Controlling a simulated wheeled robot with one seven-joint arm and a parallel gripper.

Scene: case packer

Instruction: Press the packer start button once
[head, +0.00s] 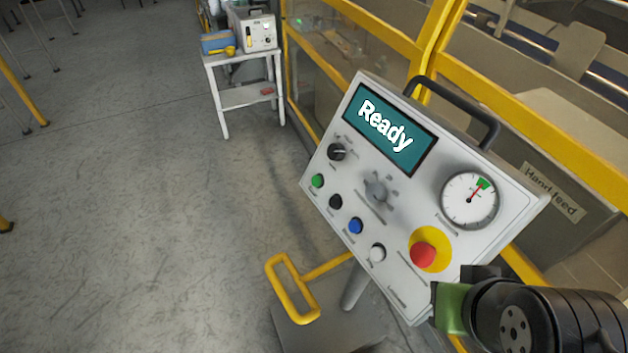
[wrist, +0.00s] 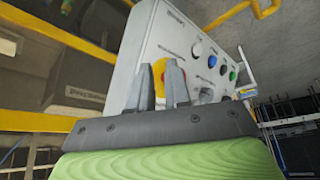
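The control panel (head: 400,200) is a tilted light box whose screen (head: 385,131) reads "Ready". Its lower row holds a green button (head: 317,181), a black one (head: 336,202), a blue one (head: 355,226) and a white one (head: 377,252). Their labels are too small to read. The green button also shows in the wrist view (wrist: 232,76), right of my fingers. My gripper (wrist: 160,72) is empty, its fingers a little apart, with the red-and-yellow button partly behind them. In the head view my wrist is at the panel's lower right, apart from the green button; the fingertips are hidden.
A large red button on a yellow disc (head: 424,255) sits at the panel's lower right. A gauge (head: 470,200), a selector (head: 376,190) and a black knob (head: 337,152) are also on it. A yellow guard rail (head: 540,130) runs behind. The floor at left is open.

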